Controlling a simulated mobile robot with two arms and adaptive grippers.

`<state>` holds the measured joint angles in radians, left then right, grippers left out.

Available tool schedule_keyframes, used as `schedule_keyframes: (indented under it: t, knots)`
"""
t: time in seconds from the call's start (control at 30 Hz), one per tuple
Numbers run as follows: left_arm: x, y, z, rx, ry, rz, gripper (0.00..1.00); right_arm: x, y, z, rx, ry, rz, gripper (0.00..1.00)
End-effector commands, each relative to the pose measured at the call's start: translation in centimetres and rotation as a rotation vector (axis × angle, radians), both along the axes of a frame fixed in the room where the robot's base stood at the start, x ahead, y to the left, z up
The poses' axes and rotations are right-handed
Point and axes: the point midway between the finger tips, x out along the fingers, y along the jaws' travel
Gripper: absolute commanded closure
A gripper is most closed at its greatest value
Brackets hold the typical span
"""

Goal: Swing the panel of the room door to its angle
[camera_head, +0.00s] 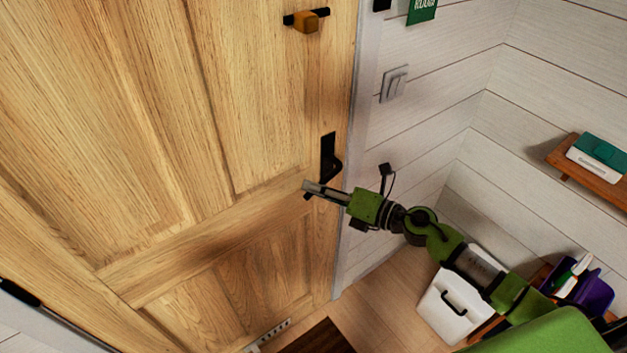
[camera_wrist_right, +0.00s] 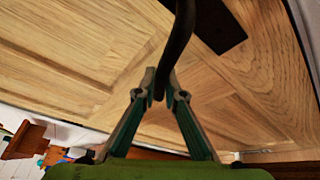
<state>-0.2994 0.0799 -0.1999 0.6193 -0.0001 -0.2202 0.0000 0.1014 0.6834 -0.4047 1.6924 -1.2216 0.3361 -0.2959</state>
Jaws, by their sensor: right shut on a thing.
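The room door's wooden panel (camera_head: 215,120) fills the left and middle of the head view. Its right edge lies along the white frame (camera_head: 352,150), and I cannot tell whether there is a small gap. A black handle (camera_head: 328,152) sits near that edge. My right gripper (camera_head: 309,189) reaches in from the lower right and is at the handle. In the wrist view the handle's dark curved bar (camera_wrist_right: 178,45) runs down between the fingertips of my right gripper (camera_wrist_right: 160,92), which is shut on it. My left gripper is not in view.
A brass-coloured latch (camera_head: 306,22) is higher on the door. A light switch (camera_head: 394,84) is on the wall. A small shelf (camera_head: 592,171), a white bin (camera_head: 452,308) and a purple container (camera_head: 588,290) stand to the right. A dark mat (camera_head: 316,340) lies below.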

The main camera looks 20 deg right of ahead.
Motion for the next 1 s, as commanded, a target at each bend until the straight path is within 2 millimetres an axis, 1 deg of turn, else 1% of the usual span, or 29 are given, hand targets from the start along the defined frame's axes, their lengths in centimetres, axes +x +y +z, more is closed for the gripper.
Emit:
schedule_keyframes:
  t: [0.03, 0.1, 0.4, 1.0]
  knots:
    - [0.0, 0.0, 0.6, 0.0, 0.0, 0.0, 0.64, 0.0, -0.2, 0.0, -0.034, -0.01, 0.0, 1.0]
    - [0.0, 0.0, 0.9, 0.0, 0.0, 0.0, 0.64, 0.1, -0.3, -0.4, -0.075, -0.025, 0.0, 1.0]
    - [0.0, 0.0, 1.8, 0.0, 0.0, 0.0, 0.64, 0.3, -0.9, -1.3, -0.191, -0.068, 0.0, 1.0]
    - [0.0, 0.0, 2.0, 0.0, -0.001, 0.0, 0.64, 0.3, -1.0, -1.7, -0.217, -0.076, 0.0, 1.0]
